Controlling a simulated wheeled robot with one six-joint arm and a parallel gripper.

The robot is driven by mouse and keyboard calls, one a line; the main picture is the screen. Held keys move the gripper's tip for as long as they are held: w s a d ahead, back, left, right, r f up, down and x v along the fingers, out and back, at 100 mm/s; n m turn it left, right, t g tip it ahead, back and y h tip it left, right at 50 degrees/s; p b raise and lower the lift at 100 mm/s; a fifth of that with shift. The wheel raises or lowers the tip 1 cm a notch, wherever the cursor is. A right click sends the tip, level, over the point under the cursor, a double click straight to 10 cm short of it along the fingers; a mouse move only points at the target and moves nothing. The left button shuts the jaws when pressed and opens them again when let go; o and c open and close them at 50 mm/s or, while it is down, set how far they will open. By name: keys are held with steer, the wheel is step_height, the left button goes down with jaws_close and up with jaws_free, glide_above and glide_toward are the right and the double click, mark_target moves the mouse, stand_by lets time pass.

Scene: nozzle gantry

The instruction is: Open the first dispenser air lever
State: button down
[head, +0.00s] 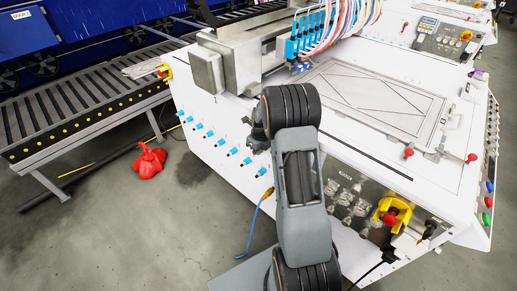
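A row of small blue levers (221,141) runs along the white front panel of the machine (215,165), left of my arm. Several are in view, from near the panel's left end (182,112) down to the right (262,172). No label shows which is the first dispenser air lever, and their positions are too small to read. My gripper (257,136) is mostly hidden behind my arm's wrist. Only a dark part of it shows, in front of the panel near the right part of the row. I cannot tell whether it touches anything.
A roller conveyor (75,100) stands at the left. A red bag-like object (149,160) lies on the floor. A blue cable (256,222) hangs by the panel. A yellow-and-red switch (391,214) is right of my arm. Above stand a grey metal box (207,72) and blue nozzles (306,38). Floor at left front is clear.

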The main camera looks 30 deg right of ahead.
steer(key=shift+s+a+f+g, duration=0.1)
steer(key=shift+s+f+g, duration=0.2)
steer(key=shift+f, duration=0.35)
step_height(320, 180, up, 15)
steer(key=s+p, duration=0.1)
steer(key=shift+d+p, duration=0.3)
steer(key=shift+p, duration=0.1)
steer(key=shift+f, duration=0.1)
stand_by(0.5)
